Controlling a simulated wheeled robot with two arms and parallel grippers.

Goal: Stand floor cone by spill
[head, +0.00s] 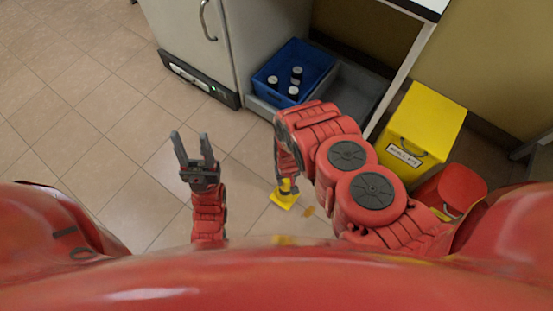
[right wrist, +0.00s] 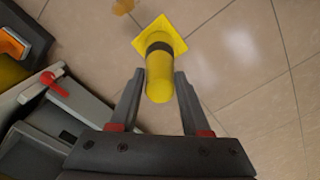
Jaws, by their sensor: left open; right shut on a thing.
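The yellow floor cone (head: 284,200) has a square base and a dark band, seen from above in the right wrist view (right wrist: 160,88). My right gripper (head: 287,187) is shut on its upper part, one finger on each side. The cone looks upright, base down; whether the base touches the floor I cannot tell. The spill (head: 309,211) is a small amber patch on the tiles just beside the cone's base; it also shows at the top edge of the right wrist view (right wrist: 123,6). My left gripper (head: 194,152) is open and empty above the floor to the left.
A yellow spill kit box (head: 424,120) stands at the right, with a red thing (head: 450,187) beside it. A blue crate (head: 265,75) with several dark bottles and a grey tray (head: 355,88) lie by the grey cabinet (head: 185,35). The tiled floor at left is clear.

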